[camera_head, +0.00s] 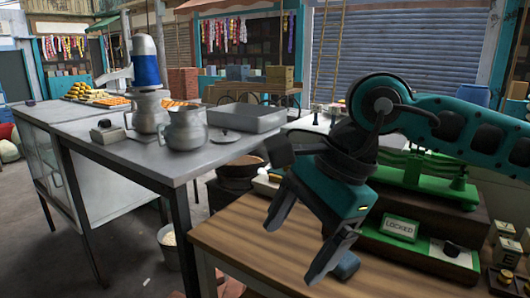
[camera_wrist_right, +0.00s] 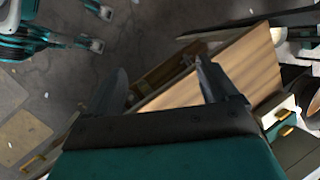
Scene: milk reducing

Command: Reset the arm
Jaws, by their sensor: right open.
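My right arm comes in from the right in the head view, bent at a dark joint. Its teal and dark gripper (camera_head: 294,250) points down and to the left over the front of the wooden counter (camera_head: 235,232). The fingers are spread wide with nothing between them. In the right wrist view the two fingers of my right gripper (camera_wrist_right: 162,72) are also apart and empty, with the counter (camera_wrist_right: 225,75) and grey floor beyond. My left gripper does not show in the head view.
Behind the gripper are a green scale (camera_head: 425,172) and a "LOCKED" sign (camera_head: 400,228). A brown pot (camera_head: 240,171) sits between the tables.

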